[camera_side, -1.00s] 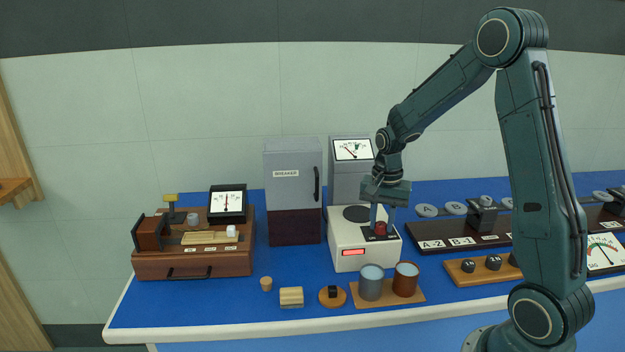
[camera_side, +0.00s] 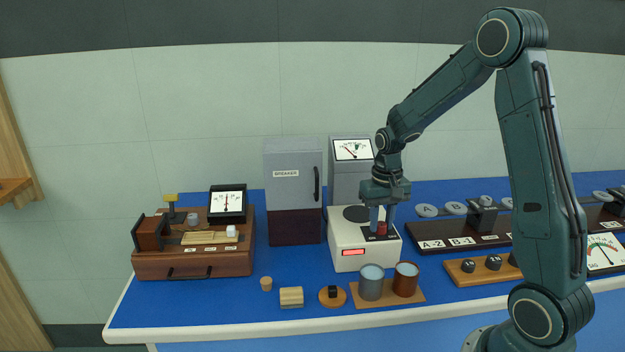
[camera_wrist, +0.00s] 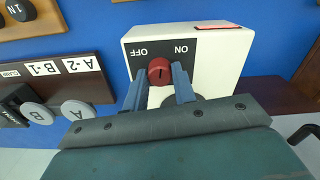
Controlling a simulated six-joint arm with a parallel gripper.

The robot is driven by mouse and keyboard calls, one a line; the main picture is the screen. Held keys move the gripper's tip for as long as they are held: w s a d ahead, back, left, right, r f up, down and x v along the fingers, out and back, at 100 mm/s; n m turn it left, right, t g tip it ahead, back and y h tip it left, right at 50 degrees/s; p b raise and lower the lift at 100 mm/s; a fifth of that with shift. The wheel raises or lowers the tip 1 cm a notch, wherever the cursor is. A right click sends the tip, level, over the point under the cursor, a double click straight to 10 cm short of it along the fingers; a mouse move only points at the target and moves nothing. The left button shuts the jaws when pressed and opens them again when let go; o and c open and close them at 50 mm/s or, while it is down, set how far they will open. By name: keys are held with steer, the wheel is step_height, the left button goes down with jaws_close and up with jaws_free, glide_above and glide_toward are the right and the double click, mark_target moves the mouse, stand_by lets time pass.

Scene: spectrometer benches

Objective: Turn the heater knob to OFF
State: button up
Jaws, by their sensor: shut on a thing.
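The heater is a white box (camera_side: 347,259) with a red lit strip on its front and a dark round plate on top. Its red knob (camera_side: 382,229) sits on a black panel; in the wrist view the knob (camera_wrist: 160,70) lies between the words OFF, at left, and ON, at right. My gripper (camera_side: 382,228) points down over the panel and is shut on the red knob, one finger on each side. The wrist view also shows the gripper's fingers (camera_wrist: 160,82) against it. Which mark the knob points to is hard to tell.
Two cups, grey (camera_side: 371,284) and brown (camera_side: 405,280), stand on a wooden board in front of the heater. The grey breaker cabinet (camera_side: 293,190) stands to its left. A dark labelled rack (camera_side: 465,242) lies to its right.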

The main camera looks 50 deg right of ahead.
mark_target(381, 224)
steer(key=n, duration=0.5)
steer(key=shift+n, duration=0.3)
steer(key=n, duration=0.5)
steer(key=shift+n, duration=0.3)
steer(key=o, duration=1)
step_height(381, 224, up, 14)
steer(key=shift+f, duration=0.1)
steer(key=shift+a, duration=0.1)
stand_by(0.3)
